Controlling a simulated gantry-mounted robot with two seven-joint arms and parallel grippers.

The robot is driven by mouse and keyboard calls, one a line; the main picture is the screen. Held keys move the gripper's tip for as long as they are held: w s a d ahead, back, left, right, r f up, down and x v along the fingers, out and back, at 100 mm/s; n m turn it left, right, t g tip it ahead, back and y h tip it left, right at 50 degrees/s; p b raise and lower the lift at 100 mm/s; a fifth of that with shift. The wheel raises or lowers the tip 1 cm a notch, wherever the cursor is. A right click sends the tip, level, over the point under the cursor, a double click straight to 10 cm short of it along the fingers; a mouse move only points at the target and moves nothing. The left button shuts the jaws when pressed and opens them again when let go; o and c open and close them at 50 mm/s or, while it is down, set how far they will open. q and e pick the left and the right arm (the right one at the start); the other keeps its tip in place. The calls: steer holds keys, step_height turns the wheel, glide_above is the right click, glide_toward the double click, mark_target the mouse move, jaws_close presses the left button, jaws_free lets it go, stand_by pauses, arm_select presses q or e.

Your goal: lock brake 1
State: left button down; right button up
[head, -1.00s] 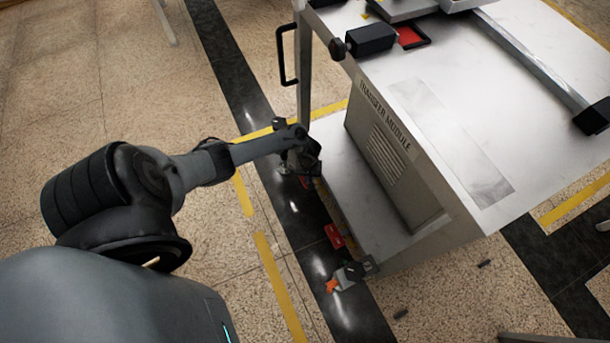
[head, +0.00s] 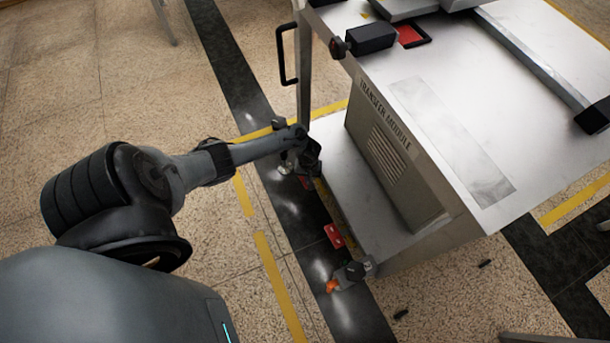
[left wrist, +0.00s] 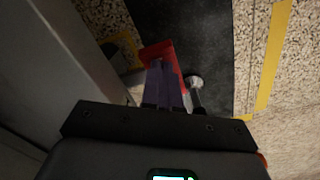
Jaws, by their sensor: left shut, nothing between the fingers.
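The transfer module cart (head: 380,170) stands at the right, with a lower deck near the floor. My left gripper (head: 306,170) is down beside the deck's far left corner. It is shut and empty. In the left wrist view its closed fingers (left wrist: 165,85) overlap a red plate (left wrist: 160,50) low by the cart. I cannot tell whether they touch it. A pale round knob on a dark stem (left wrist: 194,82) is just right of the fingers. The corner's caster and brake are mostly hidden by the gripper. The near corner has a caster with an orange pedal (head: 333,286). My right gripper is out of view.
A red plate (head: 334,236) lies low along the cart's left side between the corners. A black handle (head: 285,55) sticks out at the cart's upper left. Small dark pieces (head: 401,314) lie on the floor. The floor left of the yellow line (head: 275,280) is clear.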

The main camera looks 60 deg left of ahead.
arm_select(q)
steer(key=shift+d+f+b, duration=0.1)
steer(key=shift+f+b, duration=0.4)
steer(key=shift+f, duration=0.4)
steer(key=shift+r, duration=0.15)
steer(key=shift+r+p, duration=0.5)
steer(key=shift+p, duration=0.2)
step_height(320, 180, up, 6)
steer(key=p, duration=0.7)
steer(key=shift+f, duration=0.1)
